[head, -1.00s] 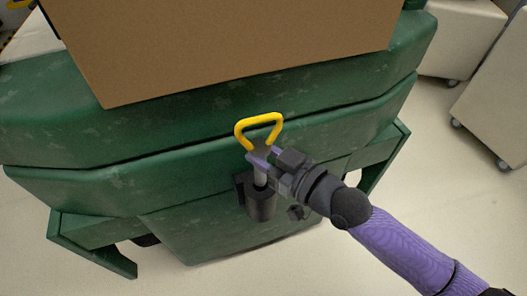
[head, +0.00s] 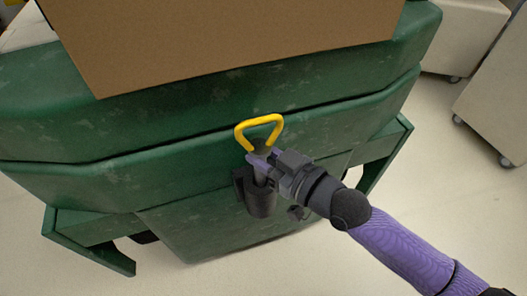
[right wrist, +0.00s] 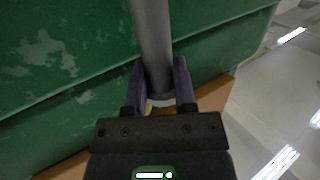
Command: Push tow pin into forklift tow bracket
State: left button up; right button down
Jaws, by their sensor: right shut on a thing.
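The tow pin, with a yellow loop handle (head: 259,124) and a grey shaft (right wrist: 152,40), is upright at the green forklift's end. My right gripper (head: 258,163) is shut on the shaft just below the handle. The right wrist view shows its two purple fingers (right wrist: 158,82) on either side of the shaft. My left gripper is not in view.
The green forklift body (head: 100,185) fills the middle and carries a large brown box (head: 230,40). Pale covered carts on casters (head: 495,100) stand at the right. The floor (head: 400,200) at the lower right is clear.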

aim_at(263, 185)
jog(key=shift+f, duration=0.4)
jog(key=shift+f+b, duration=0.1)
jog(key=shift+b, duration=0.25)
jog(key=shift+f+b, duration=0.3)
jog(key=shift+f, duration=0.2)
jog(key=shift+f+b, duration=0.35)
jog(key=shift+f, duration=0.3)
jog(key=shift+f+b, duration=0.3)
jog(key=shift+b, duration=0.15)
jog(key=shift+f, duration=0.2)
